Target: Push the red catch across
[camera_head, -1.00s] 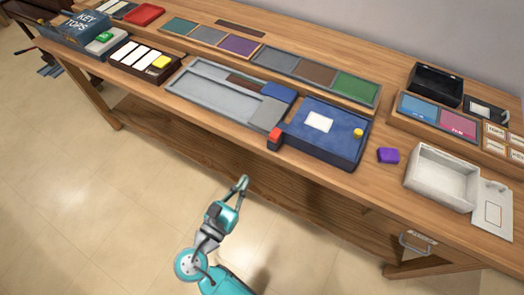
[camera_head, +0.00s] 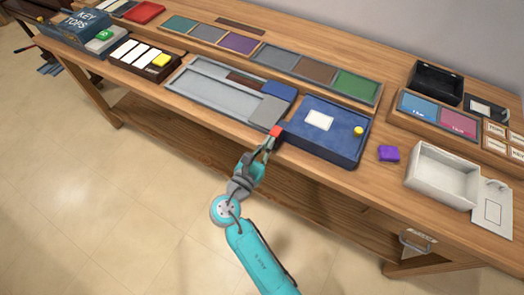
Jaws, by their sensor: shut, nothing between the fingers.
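The red catch (camera_head: 276,131) is a small red block at the left front corner of the blue case (camera_head: 338,145), beside the grey tray (camera_head: 205,97). My gripper (camera_head: 272,140) is shut and empty. Its fingertips are at the catch's front side and hide its lower part. I cannot tell whether they touch it. The blue case bears a white label (camera_head: 319,120) and a yellow knob (camera_head: 358,131).
A purple block (camera_head: 389,153) and an open white box (camera_head: 440,174) stand to the right. Colored panels (camera_head: 315,73) lie behind. A key tray (camera_head: 143,58) is at the left. The wooden table's front edge (camera_head: 330,178) is close to my arm.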

